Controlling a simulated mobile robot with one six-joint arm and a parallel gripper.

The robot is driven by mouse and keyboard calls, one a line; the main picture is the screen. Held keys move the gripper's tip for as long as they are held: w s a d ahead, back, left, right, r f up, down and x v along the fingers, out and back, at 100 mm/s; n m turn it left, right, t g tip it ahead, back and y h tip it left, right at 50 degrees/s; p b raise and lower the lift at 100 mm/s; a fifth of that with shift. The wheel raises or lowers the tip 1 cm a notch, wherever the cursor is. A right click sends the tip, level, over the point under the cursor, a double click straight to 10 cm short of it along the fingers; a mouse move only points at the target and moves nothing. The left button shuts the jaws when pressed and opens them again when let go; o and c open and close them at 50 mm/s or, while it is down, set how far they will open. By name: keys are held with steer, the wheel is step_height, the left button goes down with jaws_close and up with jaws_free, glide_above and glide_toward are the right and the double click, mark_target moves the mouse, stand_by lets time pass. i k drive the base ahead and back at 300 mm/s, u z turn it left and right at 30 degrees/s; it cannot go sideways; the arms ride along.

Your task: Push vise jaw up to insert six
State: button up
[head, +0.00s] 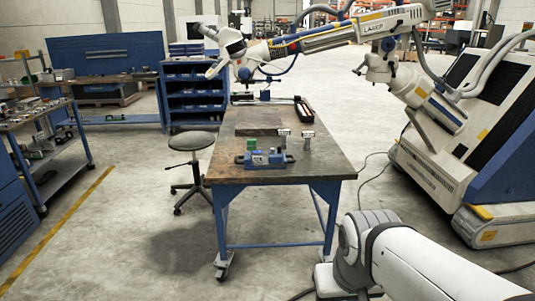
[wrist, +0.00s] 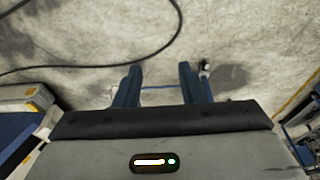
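The blue vise (head: 265,159) sits on the front part of the workbench top (head: 230,170) in the head view. Its jaws are too small to make out clearly, so I cannot tell the gap between them. A small green block (head: 251,144) and small grey pieces (head: 308,141) stand at or just behind the vise; I cannot read any number on them.
A stool (head: 193,142) stands left of the bench. A large white instrument arm (head: 330,38) hangs over the bench's back. A cable (wrist: 95,66) crosses the floor.

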mark_target(276, 158)
steer(key=z, duration=0.05)
steer(key=i, duration=2.7)
steer(key=u, duration=0.05)
